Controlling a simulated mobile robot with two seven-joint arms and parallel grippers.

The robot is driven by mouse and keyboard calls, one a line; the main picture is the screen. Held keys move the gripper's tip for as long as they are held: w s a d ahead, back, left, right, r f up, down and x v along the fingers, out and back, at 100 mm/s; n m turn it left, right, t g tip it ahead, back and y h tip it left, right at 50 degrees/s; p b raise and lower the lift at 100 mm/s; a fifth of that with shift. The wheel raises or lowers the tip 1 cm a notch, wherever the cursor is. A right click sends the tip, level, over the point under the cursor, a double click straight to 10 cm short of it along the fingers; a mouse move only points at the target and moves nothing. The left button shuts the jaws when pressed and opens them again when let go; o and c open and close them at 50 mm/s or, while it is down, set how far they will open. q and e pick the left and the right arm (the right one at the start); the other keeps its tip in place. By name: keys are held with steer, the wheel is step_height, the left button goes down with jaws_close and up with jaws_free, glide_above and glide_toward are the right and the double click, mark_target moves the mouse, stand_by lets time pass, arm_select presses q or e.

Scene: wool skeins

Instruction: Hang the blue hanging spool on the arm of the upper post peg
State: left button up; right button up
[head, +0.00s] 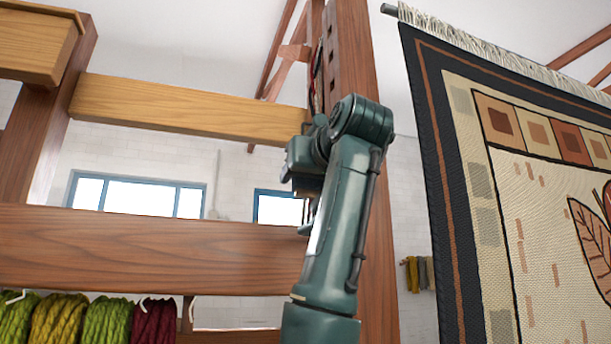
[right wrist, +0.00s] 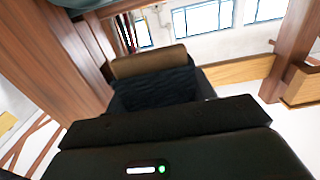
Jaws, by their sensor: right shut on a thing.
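The blue hanging spool (right wrist: 155,88) shows in the right wrist view as a dark blue wound body with a brown end. My right gripper (right wrist: 165,108) is shut on it. In the head view my right gripper (head: 305,165) is raised in front of the tall wooden post (head: 348,50), and its fingers and the spool cannot be made out clearly. I cannot make out the upper post peg or its arm in either view. My left gripper is not in view.
Wooden crossbeams (head: 150,250) run left from the post. Several coloured skeins (head: 60,318) hang below the lower beam. A woven tapestry (head: 510,180) hangs at the right. Dark and red strands (head: 316,75) hang beside the post's upper part.

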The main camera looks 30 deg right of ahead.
steer(key=o, duration=1.1)
steer(key=shift+s+a, duration=0.1)
steer(key=shift+s, duration=0.35)
arm_select(q)
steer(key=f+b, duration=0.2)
steer(key=b, duration=0.1)
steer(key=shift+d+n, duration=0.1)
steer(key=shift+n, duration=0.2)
arm_select(e)
steer(key=v, duration=1.2)
steer(key=shift+s+a, duration=0.1)
steer(key=shift+s, duration=0.05)
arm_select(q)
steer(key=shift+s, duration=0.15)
